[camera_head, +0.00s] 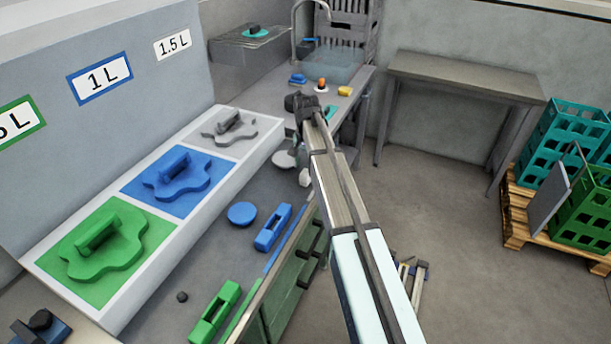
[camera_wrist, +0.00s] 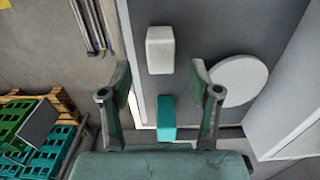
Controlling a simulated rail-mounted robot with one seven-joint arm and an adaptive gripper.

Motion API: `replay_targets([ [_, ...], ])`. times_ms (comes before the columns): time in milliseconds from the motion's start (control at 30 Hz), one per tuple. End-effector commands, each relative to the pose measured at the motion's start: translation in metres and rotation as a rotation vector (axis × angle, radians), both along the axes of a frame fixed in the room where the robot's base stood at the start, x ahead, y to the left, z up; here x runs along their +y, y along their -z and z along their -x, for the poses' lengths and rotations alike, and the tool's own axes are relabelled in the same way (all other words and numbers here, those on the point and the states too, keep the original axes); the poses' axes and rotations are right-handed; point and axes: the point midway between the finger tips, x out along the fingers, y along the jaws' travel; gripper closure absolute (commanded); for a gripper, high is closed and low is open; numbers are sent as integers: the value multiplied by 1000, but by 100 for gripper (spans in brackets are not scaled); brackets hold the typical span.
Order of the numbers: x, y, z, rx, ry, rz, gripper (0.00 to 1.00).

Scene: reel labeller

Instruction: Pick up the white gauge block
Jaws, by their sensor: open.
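The white gauge block (camera_wrist: 160,50) lies on the dark grey worktop in the wrist view, just beyond the gap between my fingertips and roughly centred on it. In the head view the white block (camera_head: 304,178) shows small and partly hidden beside my arm. My gripper (camera_wrist: 161,85) is open, with one green finger on each side and nothing held. The fingers appear above the worktop and apart from the block. In the head view my gripper (camera_head: 303,106) is seen from behind, so its fingers are hard to make out.
A white disc (camera_wrist: 238,81) lies right of the white block. A teal block (camera_wrist: 166,117) lies in line with it, nearer my palm. Blue (camera_head: 273,227) and green (camera_head: 214,312) blocks lie along the worktop.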

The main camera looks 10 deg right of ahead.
Motion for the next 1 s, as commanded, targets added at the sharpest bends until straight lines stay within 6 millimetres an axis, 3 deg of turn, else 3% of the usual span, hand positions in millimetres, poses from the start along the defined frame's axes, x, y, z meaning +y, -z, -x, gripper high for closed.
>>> replay_targets([
  [333, 1, 15, 1, 1, 0, 0, 38],
  [700, 2, 56, 1, 2, 0, 0, 38],
  [967, 2, 60, 1, 0, 0, 0, 38],
  [1000, 2, 60, 1, 0, 0, 0, 48],
])
